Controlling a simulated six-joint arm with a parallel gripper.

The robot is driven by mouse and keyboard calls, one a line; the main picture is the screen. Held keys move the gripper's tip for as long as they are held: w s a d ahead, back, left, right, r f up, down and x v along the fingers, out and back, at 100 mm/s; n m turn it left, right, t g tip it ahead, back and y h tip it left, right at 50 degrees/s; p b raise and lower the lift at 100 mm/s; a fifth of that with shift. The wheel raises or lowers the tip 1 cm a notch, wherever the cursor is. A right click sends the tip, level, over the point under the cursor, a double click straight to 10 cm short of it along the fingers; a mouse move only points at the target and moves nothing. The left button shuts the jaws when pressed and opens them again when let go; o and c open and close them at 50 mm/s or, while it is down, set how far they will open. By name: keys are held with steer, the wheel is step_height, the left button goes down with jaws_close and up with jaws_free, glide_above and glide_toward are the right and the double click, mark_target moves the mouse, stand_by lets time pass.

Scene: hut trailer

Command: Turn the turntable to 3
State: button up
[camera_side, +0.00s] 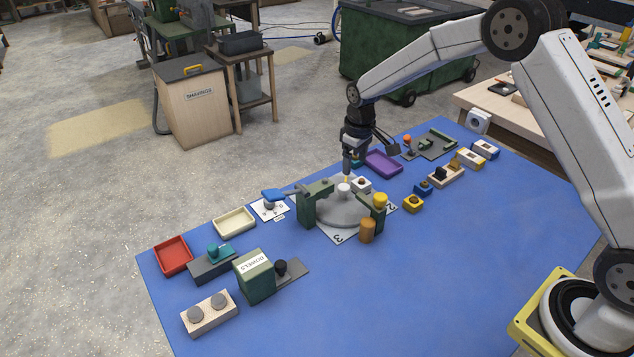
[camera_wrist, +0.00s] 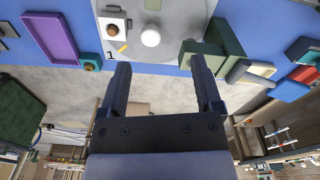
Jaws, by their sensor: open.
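The turntable (camera_side: 345,212) is a grey disc on a white numbered base at the middle of the blue mat. It also shows in the wrist view (camera_wrist: 181,20). A white knob (camera_side: 344,190) stands on it, also seen in the wrist view (camera_wrist: 151,38). A yellow pointer (camera_wrist: 123,48) lies by the numeral 1 (camera_wrist: 110,56) in the wrist view. The numerals 3 (camera_side: 338,239) and 2 (camera_side: 391,208) show in the side view. My gripper (camera_side: 347,177) hangs above the turntable's far side; in the wrist view (camera_wrist: 159,68) its fingers are apart and empty.
A green block (camera_side: 307,207) stands at the turntable's left, and an orange cylinder (camera_side: 367,231) stands in front. A yellow-topped piece (camera_side: 380,200) is at its right. A purple tray (camera_side: 384,163) lies behind. The mat's front right is clear.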

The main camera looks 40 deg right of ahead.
glide_above(344, 186)
step_height(344, 186, down, 4)
steer(key=shift+r+n+g, duration=0.1)
steer(key=shift+n+g, duration=0.2)
steer(key=shift+n, duration=0.1)
steer(key=shift+s+f, duration=0.1)
steer(key=shift+f, duration=3.85)
jaws_close()
